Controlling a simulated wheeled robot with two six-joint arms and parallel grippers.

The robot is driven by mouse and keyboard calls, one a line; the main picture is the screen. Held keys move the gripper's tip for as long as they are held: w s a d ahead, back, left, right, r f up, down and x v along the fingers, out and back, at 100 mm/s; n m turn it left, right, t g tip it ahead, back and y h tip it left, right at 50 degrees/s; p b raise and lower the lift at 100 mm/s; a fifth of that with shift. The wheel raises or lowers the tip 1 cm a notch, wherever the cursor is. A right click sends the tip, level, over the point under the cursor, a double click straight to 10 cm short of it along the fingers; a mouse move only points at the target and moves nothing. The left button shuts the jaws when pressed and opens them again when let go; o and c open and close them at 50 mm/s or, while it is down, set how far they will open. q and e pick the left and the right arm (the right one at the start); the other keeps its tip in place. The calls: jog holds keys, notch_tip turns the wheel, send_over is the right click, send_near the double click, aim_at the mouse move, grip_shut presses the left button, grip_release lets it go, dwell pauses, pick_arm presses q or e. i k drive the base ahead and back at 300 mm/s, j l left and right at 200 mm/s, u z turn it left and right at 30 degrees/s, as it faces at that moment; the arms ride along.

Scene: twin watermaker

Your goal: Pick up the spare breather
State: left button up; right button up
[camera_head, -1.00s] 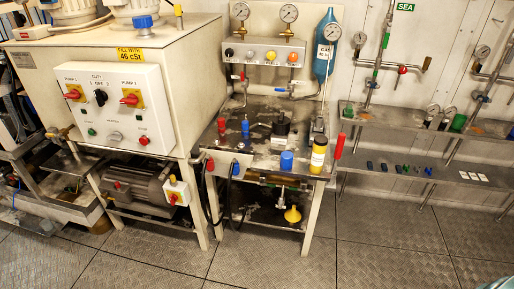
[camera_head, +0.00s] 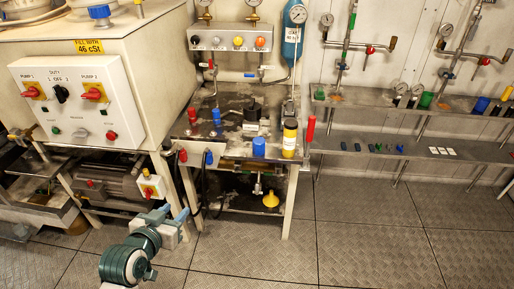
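No part is marked as the spare breather, so I cannot tell for sure which one it is. A short blue cylinder (camera_head: 259,147) stands upright at the front edge of the metal bench (camera_head: 232,137). A black round part (camera_head: 252,110) stands behind it on the same bench. My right gripper is not in view.
A wall shelf (camera_head: 420,149) holds small parts. The floor (camera_head: 350,235) is clear.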

aim_at(259, 143)
jog(key=i+l, duration=0.35)
jog(key=i+l+z, duration=0.15)
jog(key=i+l, duration=0.15)
jog(key=i, duration=0.2)
